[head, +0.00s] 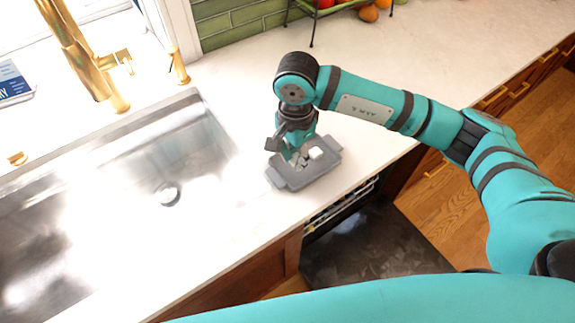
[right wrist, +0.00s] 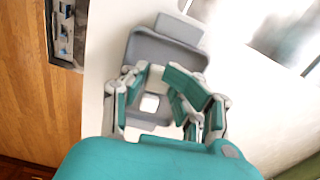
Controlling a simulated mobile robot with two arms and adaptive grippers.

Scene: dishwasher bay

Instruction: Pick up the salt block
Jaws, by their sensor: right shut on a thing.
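The salt block (head: 316,153) is a small white block at the grey tray, showing just right of my fingers in the head view. The right wrist view shows the white block (right wrist: 149,103) framed between my fingers. My right gripper (head: 299,158) points down over the tray and is shut on the block; the exact finger contact is hard to make out. The grey tray (head: 277,178) with end handles sits on the white counter, and one handle end shows in the right wrist view (right wrist: 180,28). My left gripper is not in view.
A steel sink (head: 190,150) with a gold faucet (head: 85,60) is left of the tray. An open dark dishwasher door (head: 375,250) lies below the counter's front edge. A wire stand with fruit (head: 369,13) is at the back. The counter right of the tray is clear.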

